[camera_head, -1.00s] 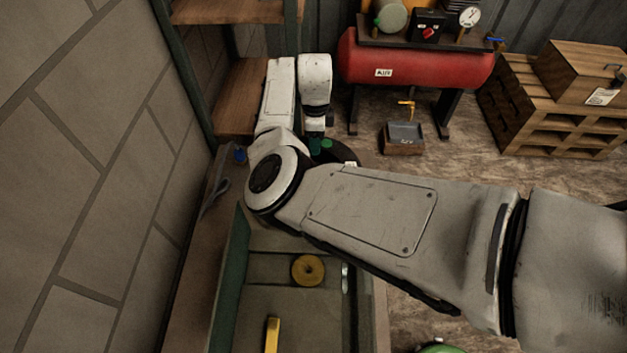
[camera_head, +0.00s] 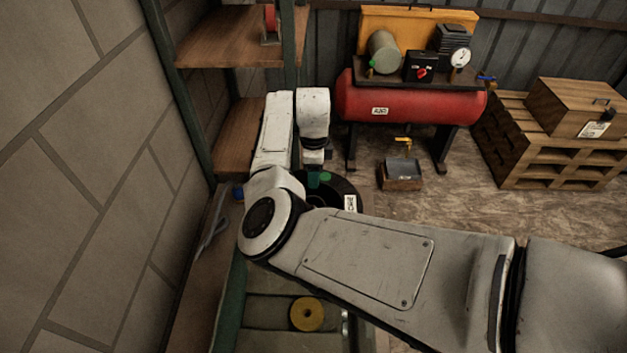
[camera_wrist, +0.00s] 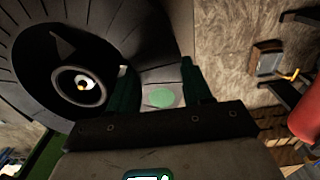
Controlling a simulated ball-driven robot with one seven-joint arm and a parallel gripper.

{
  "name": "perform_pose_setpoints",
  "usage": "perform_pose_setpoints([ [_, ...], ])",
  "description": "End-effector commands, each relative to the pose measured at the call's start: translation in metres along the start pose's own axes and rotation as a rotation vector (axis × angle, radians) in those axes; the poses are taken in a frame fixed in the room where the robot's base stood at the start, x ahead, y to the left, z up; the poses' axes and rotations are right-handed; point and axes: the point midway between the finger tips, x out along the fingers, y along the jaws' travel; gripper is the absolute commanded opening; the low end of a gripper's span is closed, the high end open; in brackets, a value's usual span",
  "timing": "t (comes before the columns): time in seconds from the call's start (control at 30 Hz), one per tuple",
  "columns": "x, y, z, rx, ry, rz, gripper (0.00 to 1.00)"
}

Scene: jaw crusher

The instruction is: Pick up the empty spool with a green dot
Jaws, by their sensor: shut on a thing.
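My gripper (camera_head: 314,170) reaches down beside a black ring-shaped part at the back of the bench. In the wrist view my gripper (camera_wrist: 160,92) has its dark green fingers on both sides of a pale grey piece with a round green dot, the spool (camera_wrist: 161,97). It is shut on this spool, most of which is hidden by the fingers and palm. The green dot of the spool (camera_head: 325,177) also shows beside the fingers in the head view. A yellow spool-like ring (camera_head: 307,314) lies in the tray in front.
The black ring (camera_head: 346,190) bears a white label. In the wrist view a large black wheel with a hub (camera_wrist: 80,85) is close left of the fingers. A brick wall and shelf (camera_head: 235,45) stand left. A red tank (camera_head: 410,98) stands behind, with a small box (camera_head: 400,174) on the floor.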

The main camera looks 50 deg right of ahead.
Motion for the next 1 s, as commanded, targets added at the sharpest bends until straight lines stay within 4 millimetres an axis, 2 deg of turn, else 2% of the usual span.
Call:
perform_pose_setpoints([
  [0.17,-0.03,-0.001,0.001,0.001,-0.001,-0.005,0.0],
  [0.6,-0.123,-0.001,0.0,0.001,-0.002,-0.005,0.0],
  [0.73,-0.143,0.0,0.0,0.0,-0.002,-0.002,0.0],
  [1.0,-0.168,0.0,0.0,0.001,0.0,-0.002,0.0],
])
